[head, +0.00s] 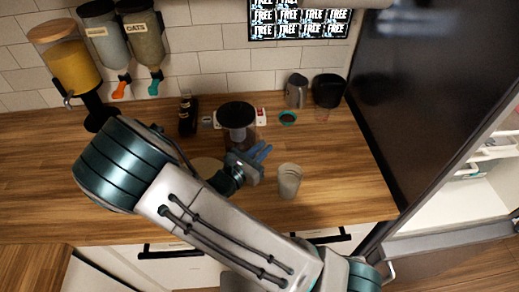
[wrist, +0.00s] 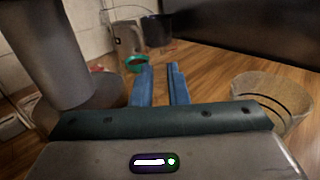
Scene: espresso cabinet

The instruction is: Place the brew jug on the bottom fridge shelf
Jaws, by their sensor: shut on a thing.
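A dark-topped container with a clear body (head: 238,116), which I take to be the brew jug, stands on the wooden counter. In the wrist view a tall grey cylinder (wrist: 52,55) rises close at the left, probably part of it. My gripper (head: 263,152) is low over the counter, just right of and in front of this container. Its blue fingers (wrist: 161,72) are close together. What they hold cannot be made out; only wood shows between them. The fridge (head: 440,205) at the right stands open, with pale inner surfaces. Its bottom shelf cannot be made out clearly.
A ribbed clear cup (head: 289,182) stands right of my gripper, near the counter's front. A metal pitcher (head: 296,91), a black container (head: 328,90) and a small green-rimmed bowl (head: 288,118) stand behind. A dark door panel (head: 425,70) rises at the right. Dispensers (head: 68,65) stand back left.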

